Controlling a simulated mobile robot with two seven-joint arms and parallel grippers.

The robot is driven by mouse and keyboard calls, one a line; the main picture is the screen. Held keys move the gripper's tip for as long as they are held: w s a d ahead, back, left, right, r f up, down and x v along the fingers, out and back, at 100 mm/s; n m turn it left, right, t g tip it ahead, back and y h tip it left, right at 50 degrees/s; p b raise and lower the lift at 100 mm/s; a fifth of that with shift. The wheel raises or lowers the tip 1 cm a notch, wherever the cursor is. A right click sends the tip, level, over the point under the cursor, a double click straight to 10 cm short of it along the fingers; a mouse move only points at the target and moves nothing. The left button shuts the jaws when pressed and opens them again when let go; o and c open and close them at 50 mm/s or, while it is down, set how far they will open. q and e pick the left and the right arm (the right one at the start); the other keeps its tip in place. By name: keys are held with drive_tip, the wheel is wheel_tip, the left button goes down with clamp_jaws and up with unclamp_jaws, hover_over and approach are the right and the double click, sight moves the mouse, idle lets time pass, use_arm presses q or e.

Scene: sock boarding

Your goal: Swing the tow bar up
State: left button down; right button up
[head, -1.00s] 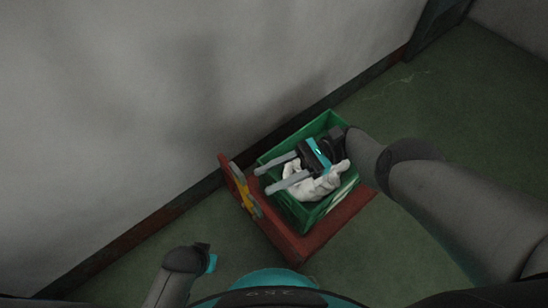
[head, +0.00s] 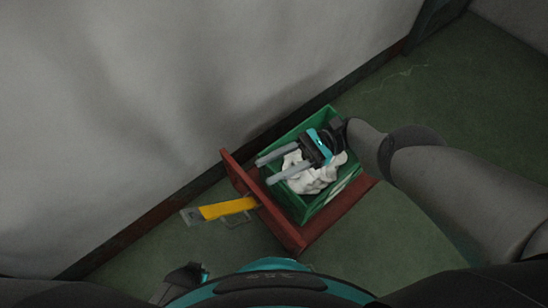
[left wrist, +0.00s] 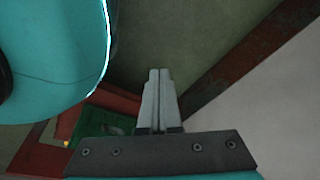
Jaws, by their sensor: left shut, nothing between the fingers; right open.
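The tow bar (head: 228,208) is yellow with a grey cross-piece at its outer end. It sticks out to the left from the red end panel (head: 238,172) of the cart, over the floor. My right gripper (head: 263,172) is open above the green crate, its two grey fingers pointing left toward the panel, apart from the bar. My left gripper (left wrist: 160,72) is shut and empty in the left wrist view. In the head view only a dark part of the left arm shows at the bottom, and its fingers are hidden.
The red cart (head: 345,203) carries a green crate (head: 322,208) with white socks (head: 312,178) inside. A grey wall (head: 150,110) with a dark skirting runs close behind the cart. Green floor (head: 460,100) is clear to the right.

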use_arm(q)
drive_tip(key=shift+s+a+f+p, duration=0.15)
drive_tip(key=shift+s+a+p, duration=0.15)
drive_tip(key=shift+s+a, duration=0.25)
drive_tip(key=shift+s+a+f+p, duration=0.1)
drive_tip(key=shift+s+a+p, duration=0.2)
drive_tip(key=shift+s, duration=0.4)
